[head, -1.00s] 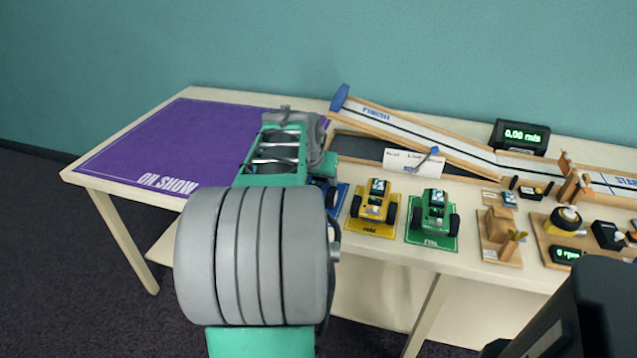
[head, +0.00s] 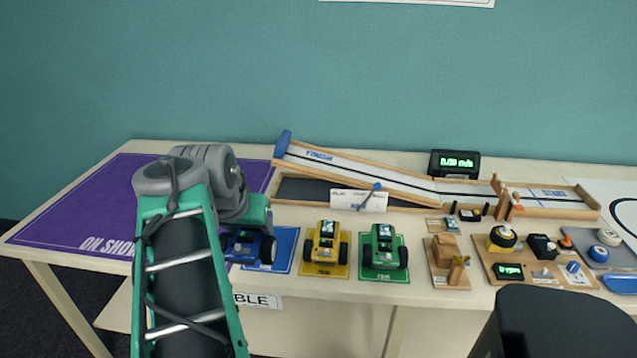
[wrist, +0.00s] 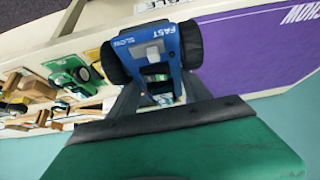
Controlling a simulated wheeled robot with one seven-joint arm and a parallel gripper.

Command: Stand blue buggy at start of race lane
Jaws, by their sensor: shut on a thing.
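The blue buggy (head: 248,247) has dark wheels and is at the left end of the row of buggies, by its blue mat (head: 285,248). In the wrist view the blue buggy (wrist: 152,50) sits between the fingers of my gripper (wrist: 160,92), which is shut on it. In the head view my arm hides the fingers and part of the buggy. The race lane (head: 400,185) slopes from a raised FINISH end at the left to a flat START end (head: 553,197) at the right. I cannot tell whether the buggy is clear of the table.
A yellow buggy (head: 326,245) and a green buggy (head: 384,250) stand on mats right of the blue one. A wooden gate (head: 503,200) stands across the lane before START. A speed display (head: 454,163) is behind it. Motor boards (head: 530,262) crowd the front right. The purple mat (head: 100,200) looks bare.

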